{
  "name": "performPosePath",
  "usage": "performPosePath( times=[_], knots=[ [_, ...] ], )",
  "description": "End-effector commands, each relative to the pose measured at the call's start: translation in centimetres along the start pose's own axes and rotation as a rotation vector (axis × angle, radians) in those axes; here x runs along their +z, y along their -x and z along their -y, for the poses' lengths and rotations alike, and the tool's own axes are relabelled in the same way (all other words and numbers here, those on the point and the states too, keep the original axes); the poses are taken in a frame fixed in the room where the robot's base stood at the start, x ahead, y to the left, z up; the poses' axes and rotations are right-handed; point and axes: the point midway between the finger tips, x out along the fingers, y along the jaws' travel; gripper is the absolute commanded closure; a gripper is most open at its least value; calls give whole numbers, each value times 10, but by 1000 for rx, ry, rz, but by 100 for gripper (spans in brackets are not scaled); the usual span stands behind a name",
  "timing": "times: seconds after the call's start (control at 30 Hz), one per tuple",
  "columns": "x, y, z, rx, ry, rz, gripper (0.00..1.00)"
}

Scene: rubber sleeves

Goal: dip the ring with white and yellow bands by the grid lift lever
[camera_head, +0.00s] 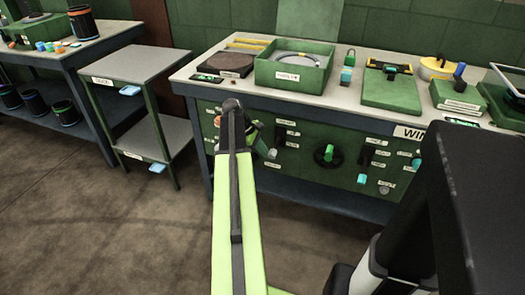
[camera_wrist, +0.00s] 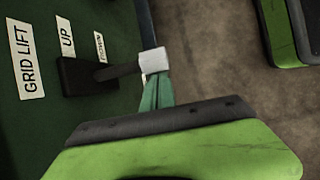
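The grid lift lever shows in the wrist view as a dark stick with a pale square knob (camera_wrist: 154,61), standing out from a dark plate beside the UP and DOWN labels. Its knob also shows in the head view (camera_head: 271,153). My gripper (camera_wrist: 157,92) has narrow teal fingers whose tips meet or overlap the knob from below in the picture; contact and finger gap are unclear. A pale ring (camera_head: 297,57) lies in a green open box (camera_head: 318,78) on the bench; its band colours are too small to tell. My lime arm hides part of the panel.
The bench (camera_head: 205,67) carries a dark plate (camera_head: 228,63), a green stand (camera_head: 390,92) and a yellow dish (camera_head: 436,70). Other controls, including a round knob (camera_head: 327,155), line the front panel. A grey two-level side table (camera_head: 140,62) stands left. Open floor lies in front.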

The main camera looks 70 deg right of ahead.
Motion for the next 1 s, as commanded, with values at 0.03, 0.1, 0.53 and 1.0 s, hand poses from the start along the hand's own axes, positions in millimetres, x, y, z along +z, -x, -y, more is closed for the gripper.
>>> performPosePath(
  times=[0.03, 0.1, 0.53, 1.0],
  knots=[
    [4, 6, -1, -1, -1, 0, 100],
    [7, 10, -3, -1, -3, 0, 100],
    [27, 33, -21, -4, -15, 2, 100],
    [34, 42, -32, -4, -16, 4, 100]
  ],
)
